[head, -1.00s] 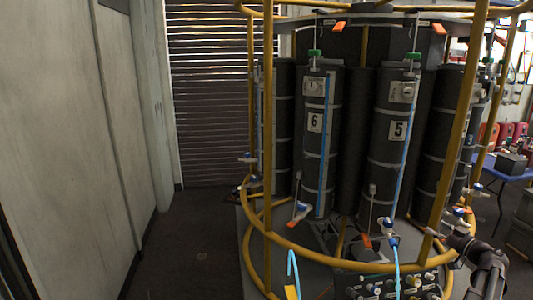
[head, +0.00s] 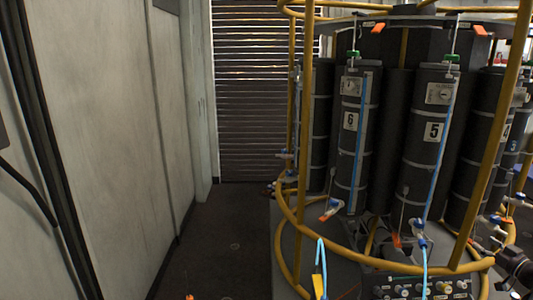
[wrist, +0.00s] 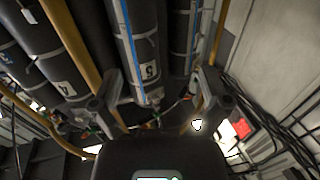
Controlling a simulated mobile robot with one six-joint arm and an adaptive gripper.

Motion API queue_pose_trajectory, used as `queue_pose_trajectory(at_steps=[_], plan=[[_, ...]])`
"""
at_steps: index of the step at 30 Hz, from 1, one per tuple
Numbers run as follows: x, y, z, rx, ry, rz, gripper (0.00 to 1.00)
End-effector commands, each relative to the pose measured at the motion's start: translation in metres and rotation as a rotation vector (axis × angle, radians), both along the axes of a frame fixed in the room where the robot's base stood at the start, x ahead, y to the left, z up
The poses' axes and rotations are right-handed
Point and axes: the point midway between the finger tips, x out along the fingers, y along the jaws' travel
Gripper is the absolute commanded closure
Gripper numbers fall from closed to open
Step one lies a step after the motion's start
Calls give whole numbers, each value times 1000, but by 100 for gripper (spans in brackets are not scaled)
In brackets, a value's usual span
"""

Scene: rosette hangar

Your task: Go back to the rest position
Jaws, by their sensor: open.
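My gripper (wrist: 160,80) shows in the wrist view with its two fingers spread wide apart and nothing between them. Behind the fingers stand the dark bottles of the rosette, including the bottle marked 5 (wrist: 142,45) and one marked 4 (wrist: 62,55). In the head view, part of my arm shows at the lower right edge, and the gripper itself cannot be made out there. The rosette's yellow frame (head: 304,120) stands on the right, with the bottle marked 6 (head: 351,150) and the bottle marked 5 (head: 425,150) upright in it.
A control panel with several knobs (head: 420,288) sits low in the frame. A pale wall (head: 110,130) runs along the left. A slatted shutter (head: 260,110) closes the back. The wrist view shows cables (wrist: 280,130) along a wall.

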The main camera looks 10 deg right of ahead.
Motion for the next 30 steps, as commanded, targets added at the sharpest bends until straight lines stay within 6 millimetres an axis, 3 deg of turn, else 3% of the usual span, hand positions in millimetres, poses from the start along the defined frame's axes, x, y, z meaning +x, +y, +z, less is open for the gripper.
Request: queue_pose_trajectory(at_steps=[11,17,23,30], plan=[[19,30,-10,28,61,52,4],[34,59,-20,55,121,100,4],[55,103,-35,90,217,164,4],[82,186,-64,144,412,265,4]])
